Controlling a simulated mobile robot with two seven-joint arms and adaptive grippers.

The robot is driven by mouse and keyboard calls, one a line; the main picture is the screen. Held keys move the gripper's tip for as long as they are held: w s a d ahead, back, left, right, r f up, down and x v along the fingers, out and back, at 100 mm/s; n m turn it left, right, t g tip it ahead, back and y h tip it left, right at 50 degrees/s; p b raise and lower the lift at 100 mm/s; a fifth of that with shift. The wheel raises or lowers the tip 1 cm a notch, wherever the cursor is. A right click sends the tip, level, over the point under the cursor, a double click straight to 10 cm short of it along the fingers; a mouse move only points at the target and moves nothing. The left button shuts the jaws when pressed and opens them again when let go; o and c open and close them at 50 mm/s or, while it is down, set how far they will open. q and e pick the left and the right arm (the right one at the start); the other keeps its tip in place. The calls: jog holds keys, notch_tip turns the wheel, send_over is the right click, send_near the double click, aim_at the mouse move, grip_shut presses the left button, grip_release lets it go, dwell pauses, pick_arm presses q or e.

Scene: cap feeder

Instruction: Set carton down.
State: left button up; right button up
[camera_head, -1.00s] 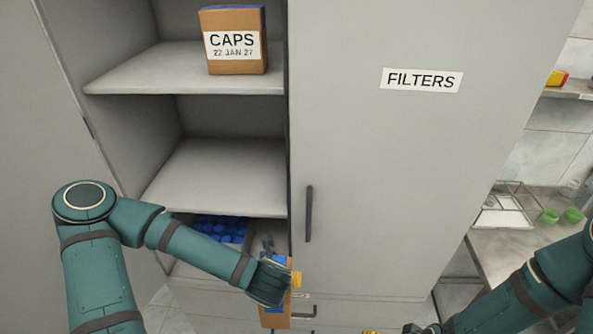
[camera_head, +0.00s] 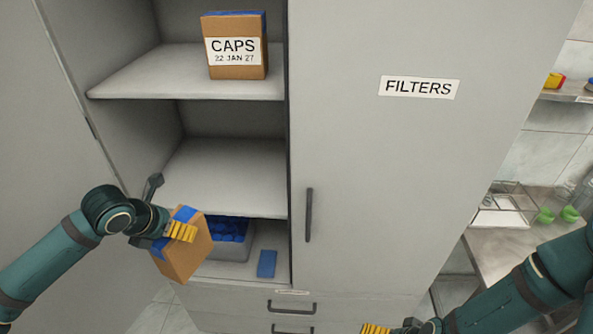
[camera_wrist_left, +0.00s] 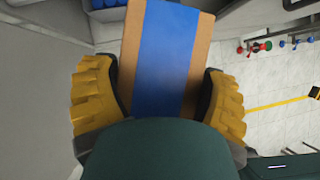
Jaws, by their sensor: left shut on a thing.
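A brown carton (camera_head: 191,258) with blue on its top is held tilted in my left gripper (camera_head: 181,231), in front of the open lower shelf. In the left wrist view the carton's blue strip (camera_wrist_left: 165,60) shows between the yellow fingers of the left gripper (camera_wrist_left: 160,95), which press on both its sides. Another carton labelled CAPS 22 JAN 27 (camera_head: 238,70) stands upright on the upper shelf (camera_head: 150,75). My right gripper (camera_head: 390,329) is at the bottom edge, partly cut off, so its opening cannot be judged.
A grey bin of blue caps (camera_head: 230,250) and a small blue piece (camera_head: 267,264) are on the lowest shelf. The middle shelf (camera_head: 225,180) is empty. The FILTERS door (camera_head: 380,170) is closed. A side table (camera_head: 480,250) with a rack stands at right.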

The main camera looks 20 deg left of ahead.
pick_arm(q)
jog(key=s+a+r, duration=0.3)
jog(key=a, duration=0.2)
jog(key=w+d, duration=0.2)
jog(key=w, duration=1.3)
jog(key=w+d+f+p, duration=0.1)
jog(key=w+d, duration=0.1)
jog(key=w, duration=1.4)
jog(key=shift+d+m, duration=0.15)
jog(key=shift+m, duration=0.15)
jog(key=shift+w, duration=0.15)
jog(key=o, duration=1.1)
jog(key=shift+f, duration=0.15)
jog(key=shift+o, duration=0.2)
